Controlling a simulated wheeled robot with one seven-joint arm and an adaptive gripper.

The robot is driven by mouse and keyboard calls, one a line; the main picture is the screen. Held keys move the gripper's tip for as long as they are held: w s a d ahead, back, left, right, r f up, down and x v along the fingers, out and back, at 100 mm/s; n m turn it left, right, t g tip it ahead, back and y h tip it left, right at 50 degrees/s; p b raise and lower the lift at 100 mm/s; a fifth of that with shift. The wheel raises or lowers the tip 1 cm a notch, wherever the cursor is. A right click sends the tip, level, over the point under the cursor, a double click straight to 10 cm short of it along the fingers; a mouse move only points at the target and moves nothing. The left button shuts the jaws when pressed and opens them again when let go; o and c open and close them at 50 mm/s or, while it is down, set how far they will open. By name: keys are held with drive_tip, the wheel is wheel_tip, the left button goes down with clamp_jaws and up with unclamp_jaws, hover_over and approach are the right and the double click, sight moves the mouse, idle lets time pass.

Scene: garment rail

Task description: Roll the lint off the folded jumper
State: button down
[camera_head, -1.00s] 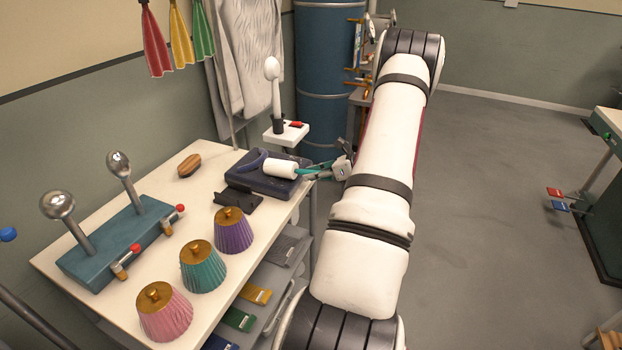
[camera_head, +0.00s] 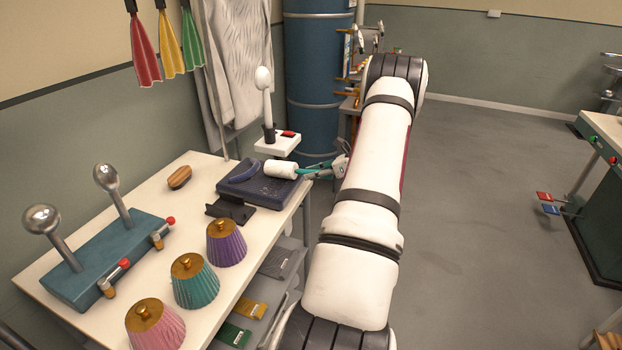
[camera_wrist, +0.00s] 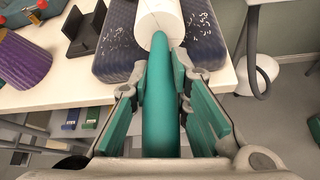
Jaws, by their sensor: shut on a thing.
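The folded jumper (camera_head: 248,192) is a dark blue-purple bundle near the right edge of the white table, and its ribbed surface also shows in the wrist view (camera_wrist: 116,52). White lint specks lie on it on both sides of the roller. The lint roller has a white cylinder (camera_head: 281,169) and a teal handle (camera_wrist: 160,100). My gripper (camera_wrist: 162,85) is shut on the teal handle. The white cylinder is over the jumper, touching it or very close; I cannot tell which. The jumper under the cylinder is hidden.
A black stand (camera_head: 231,208) lies in front of the jumper. Purple (camera_head: 226,243), teal (camera_head: 194,281) and pink pleated shades stand along the table's front. A wooden brush (camera_head: 179,177) and a teal base with metal balls (camera_head: 108,258) are left. A white steamer (camera_head: 277,142) stands behind.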

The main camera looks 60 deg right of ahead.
drive_tip(key=shift+d+b, duration=1.5)
drive_tip(key=shift+d, duration=1.95)
drive_tip(key=shift+a+f+p, duration=0.1)
drive_tip(key=shift+a+p, duration=1.5)
drive_tip(key=shift+a, duration=1.9)
drive_tip(key=a+p, duration=0.1)
drive_tip(key=a, duration=0.9)
drive_tip(key=shift+s+a+p, duration=0.15)
drive_tip(key=shift+s+p, duration=0.15)
drive_tip(key=shift+s, duration=0.15)
drive_tip(key=shift+w+d, duration=0.15)
drive_tip(key=shift+d, duration=1.6)
drive_tip(key=w+d+b, duration=0.1)
drive_tip(key=d+b, duration=0.4)
drive_tip(key=d, duration=0.9)
